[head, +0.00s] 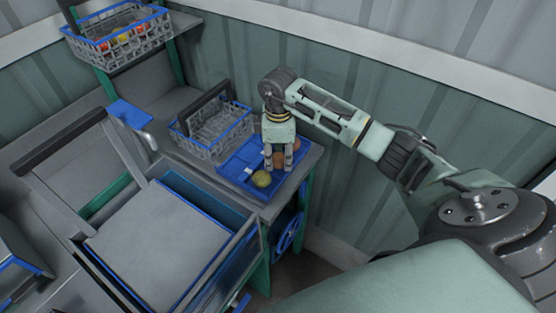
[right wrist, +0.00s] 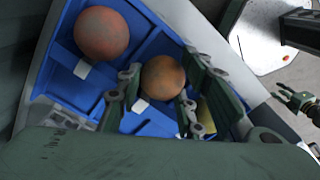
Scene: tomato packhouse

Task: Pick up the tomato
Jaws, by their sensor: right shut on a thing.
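My right gripper (head: 279,167) points down over a blue divided tray and is shut on an orange-red tomato (head: 279,159). In the right wrist view this tomato (right wrist: 163,77) sits between the two fingers, over the tray (right wrist: 62,75); I cannot tell whether it still touches the tray. A second reddish tomato (right wrist: 102,34) lies apart in the tray, and shows beside the gripper in the head view (head: 296,144). A yellow-green tomato (head: 262,179) lies in the near part of the tray. My left gripper (right wrist: 297,99) shows small at the right wrist view's edge, its fingers apart.
The tray (head: 232,170) stands on a grey bench end. A grey wire basket with blue trim (head: 213,135) stands close behind it. A blue-edged bin with a grey panel (head: 160,235) is at the front left. A basket of tomatoes (head: 122,40) sits on the upper shelf.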

